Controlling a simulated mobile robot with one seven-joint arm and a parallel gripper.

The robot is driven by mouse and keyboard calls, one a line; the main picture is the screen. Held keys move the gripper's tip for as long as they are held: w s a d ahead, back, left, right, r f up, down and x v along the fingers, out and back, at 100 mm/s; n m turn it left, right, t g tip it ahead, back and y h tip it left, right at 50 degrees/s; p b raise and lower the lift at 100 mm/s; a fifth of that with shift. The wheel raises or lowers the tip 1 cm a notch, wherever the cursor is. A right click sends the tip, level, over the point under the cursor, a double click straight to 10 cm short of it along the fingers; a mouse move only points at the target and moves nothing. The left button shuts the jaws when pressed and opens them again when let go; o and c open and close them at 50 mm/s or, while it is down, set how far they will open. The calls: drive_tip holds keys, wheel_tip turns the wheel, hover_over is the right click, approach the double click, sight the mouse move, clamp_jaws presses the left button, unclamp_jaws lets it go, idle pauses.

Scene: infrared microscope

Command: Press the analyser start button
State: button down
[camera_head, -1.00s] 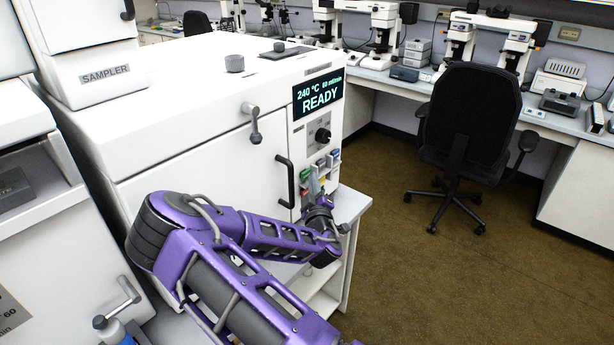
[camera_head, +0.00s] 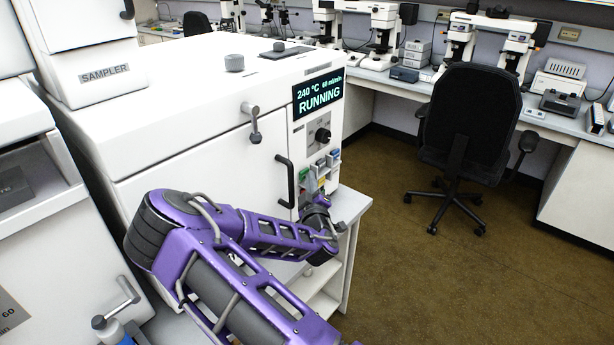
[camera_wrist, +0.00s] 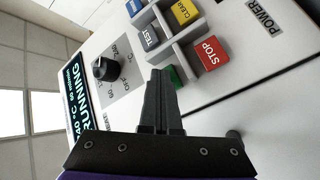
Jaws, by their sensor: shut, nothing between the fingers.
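The analyser (camera_head: 200,160) is a white cabinet with a display (camera_head: 318,92) reading "240 °C" and "RUNNING". In the wrist view, a green button (camera_wrist: 175,77) sits in the keypad's grey frame beside the red STOP button (camera_wrist: 209,54). My gripper (camera_wrist: 160,76) is shut and empty, its fingertips at the green button and hiding most of it, including any label. I cannot tell if they touch it. White TEST (camera_wrist: 150,36) and yellow CLEAR (camera_wrist: 184,11) buttons are close by. The green button also shows in the head view (camera_head: 304,174); there my arm hides the fingertips.
A black knob (camera_wrist: 106,68) stands out from the panel near the keypad. A black door handle (camera_head: 285,181) and a grey latch (camera_head: 254,124) project from the front. A black chair (camera_head: 466,130) stands right, with open floor (camera_head: 400,270) before it.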

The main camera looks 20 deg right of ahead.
drive_tip(key=shift+s+d, duration=0.45)
drive_tip(key=shift+s, duration=0.3)
drive_tip(key=s+d, duration=0.2)
drive_tip(key=s, duration=0.2)
drive_tip(key=shift+s+d, duration=0.1)
drive_tip(key=shift+d, duration=0.3)
drive_tip(key=shift+r, duration=0.1)
idle(0.4)
